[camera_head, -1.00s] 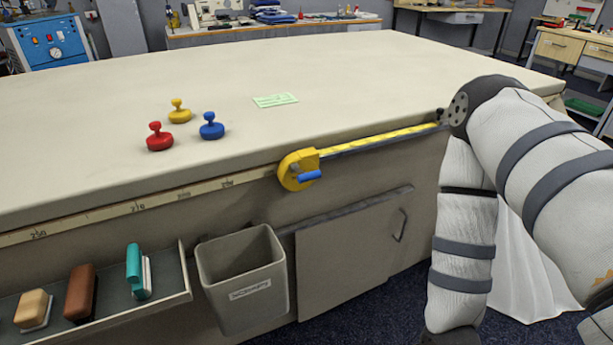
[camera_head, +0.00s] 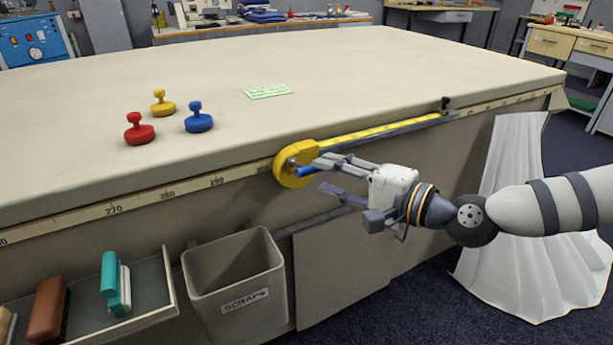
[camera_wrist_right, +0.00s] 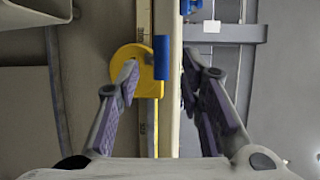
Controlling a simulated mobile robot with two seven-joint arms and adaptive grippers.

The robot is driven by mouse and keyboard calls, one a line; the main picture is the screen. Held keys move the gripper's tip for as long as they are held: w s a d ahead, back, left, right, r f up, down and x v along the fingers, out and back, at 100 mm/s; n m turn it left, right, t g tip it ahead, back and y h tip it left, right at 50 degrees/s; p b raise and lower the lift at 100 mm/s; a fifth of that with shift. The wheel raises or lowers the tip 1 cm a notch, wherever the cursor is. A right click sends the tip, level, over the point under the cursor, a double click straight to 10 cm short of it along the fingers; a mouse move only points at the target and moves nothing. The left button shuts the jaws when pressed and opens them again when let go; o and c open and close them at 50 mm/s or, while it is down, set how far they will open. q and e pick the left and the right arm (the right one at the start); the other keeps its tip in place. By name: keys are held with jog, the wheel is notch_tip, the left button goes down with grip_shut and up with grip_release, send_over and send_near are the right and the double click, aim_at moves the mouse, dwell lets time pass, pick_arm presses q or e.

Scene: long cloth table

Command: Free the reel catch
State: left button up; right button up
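The yellow tape reel (camera_head: 288,174) sits on the table's front edge, with yellow tape running right from it. Its blue catch (camera_head: 304,172) sticks out to the right. My right gripper (camera_head: 322,176) comes from the right, its fingers open and apart, tips close to the catch. In the right wrist view, the reel (camera_wrist_right: 124,58) and the blue catch (camera_wrist_right: 161,58) lie ahead; the catch appears between the open fingers (camera_wrist_right: 159,72), and the left fingertip overlaps the reel. I cannot tell whether a finger touches either. My left gripper is not in view.
A scraps bin (camera_head: 203,290) hangs below the reel, beside a shelf (camera_head: 150,318) holding brushes. Red (camera_head: 139,134), yellow (camera_head: 163,107) and blue (camera_head: 199,122) knobbed weights and a green note (camera_head: 268,91) are on the tabletop. White cloth (camera_head: 510,240) hangs at right.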

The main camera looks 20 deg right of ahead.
aim_at(311, 167)
jog(key=x, duration=0.5)
jog(key=shift+b, duration=0.35)
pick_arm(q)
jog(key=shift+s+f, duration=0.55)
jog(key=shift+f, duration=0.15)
pick_arm(e)
jog(key=shift+r, duration=0.1)
jog(key=shift+c, duration=0.4)
grip_shut()
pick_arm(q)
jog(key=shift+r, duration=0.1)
pick_arm(e)
jog(key=shift+r, duration=0.15)
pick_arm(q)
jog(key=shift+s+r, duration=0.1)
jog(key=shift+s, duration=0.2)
pick_arm(e)
jog(key=shift+w+r, duration=0.1)
jog(key=shift+r, duration=0.1)
